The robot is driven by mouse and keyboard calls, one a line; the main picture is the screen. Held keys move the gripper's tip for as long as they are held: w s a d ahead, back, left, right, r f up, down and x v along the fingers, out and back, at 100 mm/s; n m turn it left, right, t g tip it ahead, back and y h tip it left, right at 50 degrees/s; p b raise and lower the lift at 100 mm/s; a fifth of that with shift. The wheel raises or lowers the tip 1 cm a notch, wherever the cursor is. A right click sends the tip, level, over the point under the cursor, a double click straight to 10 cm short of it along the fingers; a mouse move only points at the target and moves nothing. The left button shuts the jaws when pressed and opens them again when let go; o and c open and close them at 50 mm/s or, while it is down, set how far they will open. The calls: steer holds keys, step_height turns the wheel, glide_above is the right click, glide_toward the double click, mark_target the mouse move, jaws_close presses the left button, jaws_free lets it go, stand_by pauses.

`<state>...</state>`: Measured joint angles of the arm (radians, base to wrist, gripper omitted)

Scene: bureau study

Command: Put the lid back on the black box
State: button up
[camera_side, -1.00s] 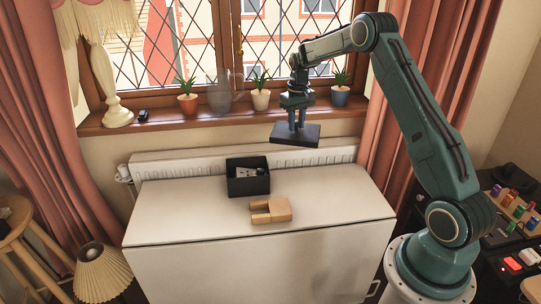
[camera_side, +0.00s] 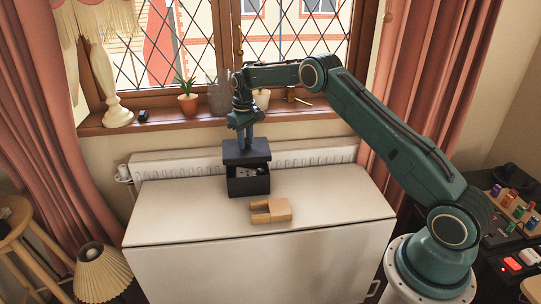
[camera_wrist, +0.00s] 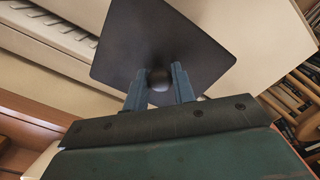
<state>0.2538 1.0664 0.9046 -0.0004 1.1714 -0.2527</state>
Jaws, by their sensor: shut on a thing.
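The black box (camera_side: 248,186) stands open on the white table, and small light-coloured contents show inside it. My gripper (camera_side: 246,143) is shut on the round knob of the dark lid (camera_side: 246,153). The lid is held level, just above the back part of the box, with the box's opening still showing below its front edge. In the wrist view the lid (camera_wrist: 160,42) fills the upper middle, with its knob between the two fingers of my gripper (camera_wrist: 160,82). The box is hidden behind the lid in that view.
A white radiator (camera_side: 320,153) and the windowsill with potted plants (camera_side: 188,100) are behind. The table's right side is clear.

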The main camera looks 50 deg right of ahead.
steer(key=shift+f, duration=0.2)
steer(key=shift+f, duration=2.3)
steer(key=shift+f, duration=1.25)
stand_by(0.4)
steer(key=o, duration=1.1)
steer(key=shift+c, duration=0.2)
steer(key=shift+r, duration=0.1)
step_height(320, 180, up, 13)
steer(key=shift+f, duration=0.15)
steer(key=shift+r, duration=0.5)
